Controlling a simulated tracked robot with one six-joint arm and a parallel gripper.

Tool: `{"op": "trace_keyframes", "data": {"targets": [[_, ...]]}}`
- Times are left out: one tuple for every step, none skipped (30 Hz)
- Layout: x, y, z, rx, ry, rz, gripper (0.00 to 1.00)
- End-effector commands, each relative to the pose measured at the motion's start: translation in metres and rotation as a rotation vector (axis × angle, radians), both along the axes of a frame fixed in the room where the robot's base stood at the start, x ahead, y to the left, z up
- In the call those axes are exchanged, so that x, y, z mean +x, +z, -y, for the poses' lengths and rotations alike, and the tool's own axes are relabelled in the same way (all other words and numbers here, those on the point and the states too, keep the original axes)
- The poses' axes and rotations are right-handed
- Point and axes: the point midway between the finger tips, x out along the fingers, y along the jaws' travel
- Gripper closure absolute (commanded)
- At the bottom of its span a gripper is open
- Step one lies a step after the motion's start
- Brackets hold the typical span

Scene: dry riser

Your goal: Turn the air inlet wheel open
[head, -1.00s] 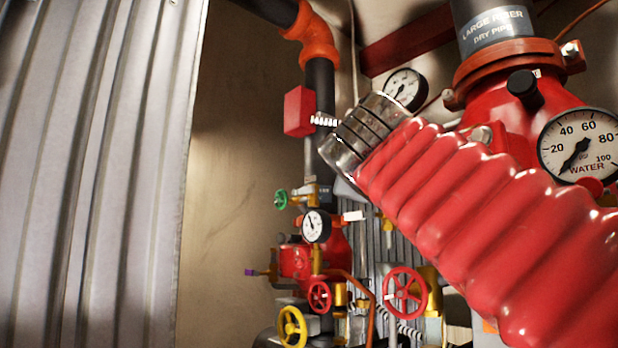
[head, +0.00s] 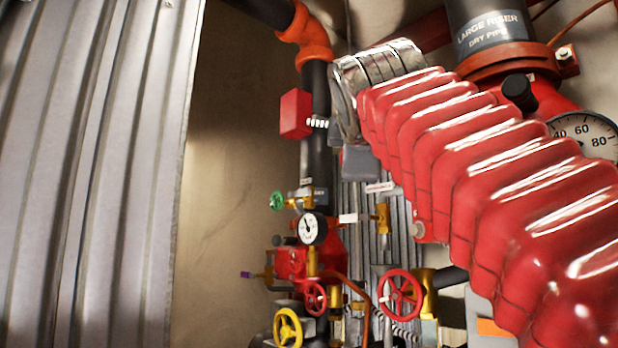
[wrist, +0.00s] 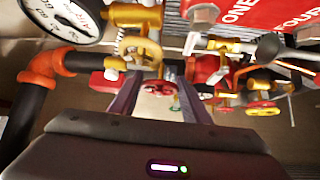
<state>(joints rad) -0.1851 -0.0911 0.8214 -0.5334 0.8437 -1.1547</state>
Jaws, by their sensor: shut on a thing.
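In the wrist view the two dark fingers of my gripper (wrist: 160,80) reach forward, a little apart. A red wheel (wrist: 157,88) shows in the gap between their tips, and my gripper seems shut on it. The exact contact is too small to make out. Nothing readable marks which wheel is the air inlet. In the head view my red-sleeved arm covers the gripper and the place where it holds.
In the head view a red wheel (head: 400,293), a smaller red wheel (head: 315,298), a yellow wheel (head: 288,327) and a green wheel (head: 277,201) sit low on the pipework. A gauge (head: 313,229) is among them. Corrugated metal (head: 90,170) stands at the left.

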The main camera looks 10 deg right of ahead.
Motion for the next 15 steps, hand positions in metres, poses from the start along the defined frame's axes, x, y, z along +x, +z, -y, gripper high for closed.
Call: {"op": "trace_keyframes", "data": {"targets": [[0.0031,-0.0024,0.0008,-0.008,-0.004,-0.016,0.79],[0.0029,-0.0021,0.0006,-0.011,-0.003,-0.023,0.79],[0.0029,-0.0018,0.0006,-0.017,-0.003,-0.03,0.79],[0.0033,-0.0022,0.0006,-0.022,-0.004,-0.037,0.79],[0.0033,-0.0017,0.0006,-0.026,-0.004,-0.043,0.79],[0.0034,-0.0017,0.0006,-0.032,-0.004,-0.052,0.79],[0.003,-0.0012,0.0005,-0.036,-0.003,-0.058,0.79],[0.0032,-0.0009,0.0004,-0.039,-0.003,-0.062,0.79],[0.0034,-0.0008,0.0004,-0.045,-0.003,-0.072,0.79],[0.0037,-0.0004,0.0004,-0.049,-0.003,-0.077,0.79],[0.0034,0.0001,0.0005,-0.054,-0.004,-0.083,0.8],[0.0036,0.0007,0.0005,-0.06,-0.003,-0.09,0.8],[0.0038,0.0009,0.0003,-0.064,-0.003,-0.097,0.79],[0.0038,0.0014,0.0003,-0.068,-0.003,-0.102,0.8],[0.0036,0.0018,0.0002,-0.073,-0.003,-0.109,0.79]]}}
